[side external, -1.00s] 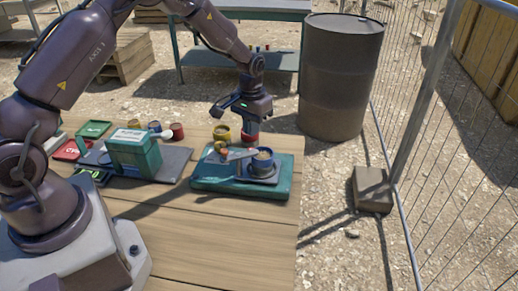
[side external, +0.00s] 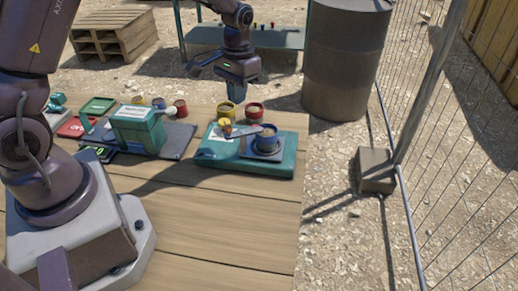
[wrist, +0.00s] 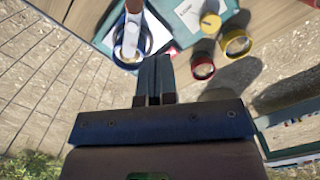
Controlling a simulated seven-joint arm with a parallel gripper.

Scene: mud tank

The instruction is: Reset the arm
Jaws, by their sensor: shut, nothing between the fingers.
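My gripper (side external: 237,95) hangs above the far edge of the wooden table, fingers together and empty, behind and above a yellow cup (side external: 226,110) and a red cup (side external: 254,113). In the wrist view its fingers (wrist: 154,62) lie side by side, with the red cup (wrist: 203,67) to their right. The blue cup (side external: 267,138) sits on the teal scale-like base (side external: 245,170), with a trowel-like tool (side external: 240,133) beside it. The blue cup also shows in the wrist view (wrist: 129,38), ahead of the fingers.
A teal box (side external: 138,132) stands on a dark mat (side external: 178,139) at left. A red tray (side external: 76,127), a green tray (side external: 98,106) and small cups are near it. A barrel (side external: 345,60) and wire fence stand at right. The table's front is clear.

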